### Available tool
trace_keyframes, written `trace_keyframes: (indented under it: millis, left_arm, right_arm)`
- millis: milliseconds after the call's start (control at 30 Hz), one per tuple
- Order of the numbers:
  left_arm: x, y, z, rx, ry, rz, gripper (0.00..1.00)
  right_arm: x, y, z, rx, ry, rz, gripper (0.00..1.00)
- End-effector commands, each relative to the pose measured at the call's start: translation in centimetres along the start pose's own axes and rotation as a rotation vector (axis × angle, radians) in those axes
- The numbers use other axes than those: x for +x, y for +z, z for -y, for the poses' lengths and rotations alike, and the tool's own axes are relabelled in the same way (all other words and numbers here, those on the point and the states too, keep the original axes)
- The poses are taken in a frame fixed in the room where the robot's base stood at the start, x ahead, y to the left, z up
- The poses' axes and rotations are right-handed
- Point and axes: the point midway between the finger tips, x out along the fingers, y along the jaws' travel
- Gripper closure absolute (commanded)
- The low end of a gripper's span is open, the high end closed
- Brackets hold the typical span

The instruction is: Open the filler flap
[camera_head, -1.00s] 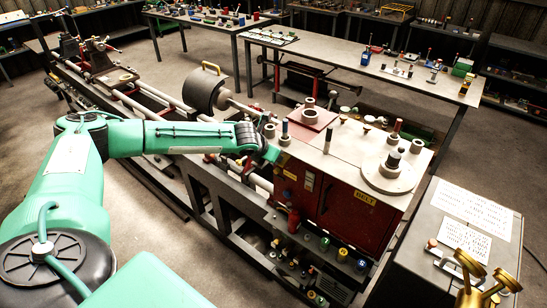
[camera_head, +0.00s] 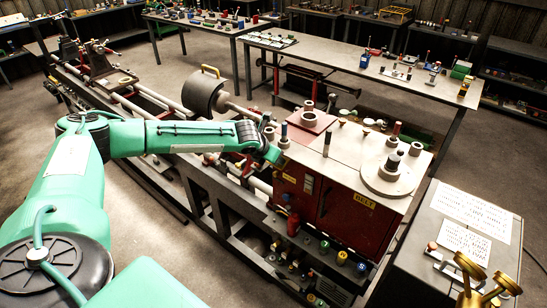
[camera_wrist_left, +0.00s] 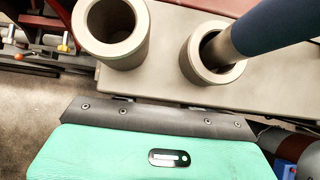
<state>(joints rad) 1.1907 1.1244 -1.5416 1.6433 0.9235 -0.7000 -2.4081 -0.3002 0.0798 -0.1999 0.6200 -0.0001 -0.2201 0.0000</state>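The red-fronted lathe headstock (camera_head: 345,207) stands right of centre in the head view, with a pale top. I cannot pick out the filler flap with certainty; a small dark red plate (camera_head: 309,120) with a ring on it lies on the top's far left part. My left gripper (camera_head: 272,153) is at the headstock's left edge, and its fingers cannot be made out. The left wrist view shows a green housing, an open hollow ring (camera_wrist_left: 112,30) and a second ring (camera_wrist_left: 196,72) with a blue-topped rod (camera_wrist_left: 270,25) in it. My right gripper is not in view.
A round stepped disc (camera_head: 389,178) and upright rods (camera_head: 327,143) stand on the headstock top. A grey cabinet (camera_head: 450,205) with paper sheets is at right, with brass-coloured parts (camera_head: 470,268) near it. A long bench (camera_head: 420,80) stands behind. Floor is clear between benches.

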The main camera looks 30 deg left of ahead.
Motion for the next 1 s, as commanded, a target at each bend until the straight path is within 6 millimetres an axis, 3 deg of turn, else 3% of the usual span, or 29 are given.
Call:
trace_keyframes:
  millis: [267,700,1000]
  left_arm:
    - [-1.0,-0.2,0.0,-0.001,0.000,-0.001,0.60]
    - [-10.1,-0.2,-0.1,0.000,0.001,0.002,0.60]
    - [-13.5,0.0,0.0,0.000,0.000,0.000,0.60]
  right_arm:
    - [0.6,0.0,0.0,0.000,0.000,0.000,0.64]
    - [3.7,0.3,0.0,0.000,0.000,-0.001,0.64]
    - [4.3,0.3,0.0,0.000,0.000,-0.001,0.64]
